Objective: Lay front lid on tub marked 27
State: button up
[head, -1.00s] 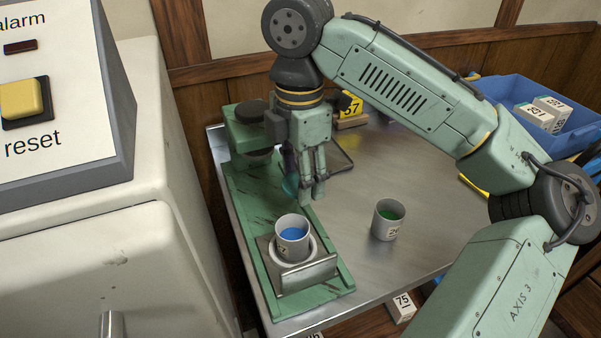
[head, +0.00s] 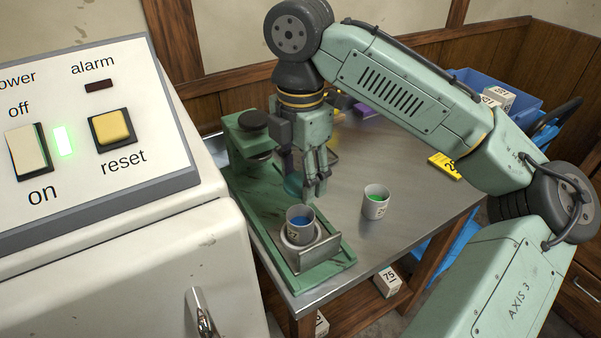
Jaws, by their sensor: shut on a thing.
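My gripper (head: 312,192) points down over the metal table, behind and above a white tub with blue contents (head: 300,224).
A white control box (head: 110,230) with switches and a lit green lamp fills the left. A yellow numbered block (head: 446,166) lies at the table's right edge. A blue crate (head: 525,92) with boxes stands behind. Bare metal table (head: 345,245) lies between the two tubs.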

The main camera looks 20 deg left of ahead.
jog(key=shift+f+b, duration=2.45)
jog(key=shift+f, duration=0.95)
jog(key=shift+p, duration=0.5)
jog(key=shift+f+p, duration=0.35)
jog(key=shift+p, duration=0.1)
dwell(0.6)
jog(key=o, duration=0.9)
jog(key=shift+c, duration=0.2)
jog(key=shift+o, duration=0.5)
jog(key=o, duration=0.3)
jog(key=shift+r, duration=0.1)
